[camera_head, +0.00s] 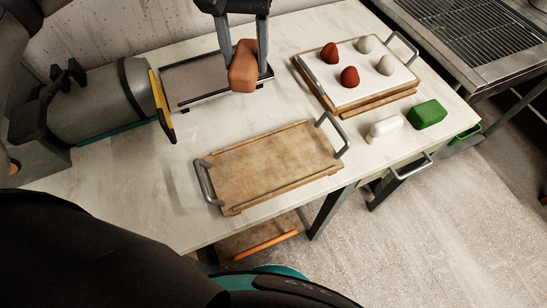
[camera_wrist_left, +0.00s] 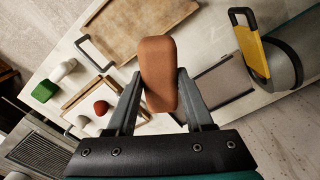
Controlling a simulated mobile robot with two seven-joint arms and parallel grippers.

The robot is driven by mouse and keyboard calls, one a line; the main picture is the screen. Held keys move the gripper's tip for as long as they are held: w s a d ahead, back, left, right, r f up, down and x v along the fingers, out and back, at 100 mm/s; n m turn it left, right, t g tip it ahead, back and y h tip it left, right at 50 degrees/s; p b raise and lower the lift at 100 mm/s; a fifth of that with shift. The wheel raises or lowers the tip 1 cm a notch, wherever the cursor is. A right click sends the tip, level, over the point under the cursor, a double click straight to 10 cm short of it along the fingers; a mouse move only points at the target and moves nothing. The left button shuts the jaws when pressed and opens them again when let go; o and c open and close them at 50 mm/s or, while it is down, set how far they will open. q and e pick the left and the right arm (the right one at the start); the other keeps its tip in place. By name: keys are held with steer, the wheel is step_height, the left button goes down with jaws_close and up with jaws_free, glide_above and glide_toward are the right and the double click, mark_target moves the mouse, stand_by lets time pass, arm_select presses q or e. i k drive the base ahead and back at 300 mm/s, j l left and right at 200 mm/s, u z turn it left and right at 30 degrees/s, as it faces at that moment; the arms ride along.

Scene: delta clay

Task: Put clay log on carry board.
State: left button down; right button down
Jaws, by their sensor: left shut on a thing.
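The clay log (camera_head: 244,67) is a reddish-brown block. My left gripper (camera_head: 243,60) is shut on it and holds it over the grey tray near the back of the table. In the left wrist view the clay log (camera_wrist_left: 158,74) sits between the two fingers of my left gripper (camera_wrist_left: 157,85). The carry board (camera_head: 270,163) is a bare wooden board with grey end handles, at the table's front middle; it also shows in the left wrist view (camera_wrist_left: 140,25). My right gripper is not in view.
A grey flat tray (camera_head: 195,82) lies beneath the log, beside a grey cylinder machine (camera_head: 95,103) with a yellow edge. A second board (camera_head: 345,88) holds red and grey lumps. A white piece (camera_head: 384,128) and a green block (camera_head: 424,114) lie at right.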

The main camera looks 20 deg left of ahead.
mark_target(274, 162)
steer(key=z, duration=0.9)
steer(key=k+j+z, duration=0.25)
steer(key=k, duration=0.2)
steer(key=k+j+z, duration=0.25)
steer(key=k, duration=0.25)
steer(key=l, duration=0.1)
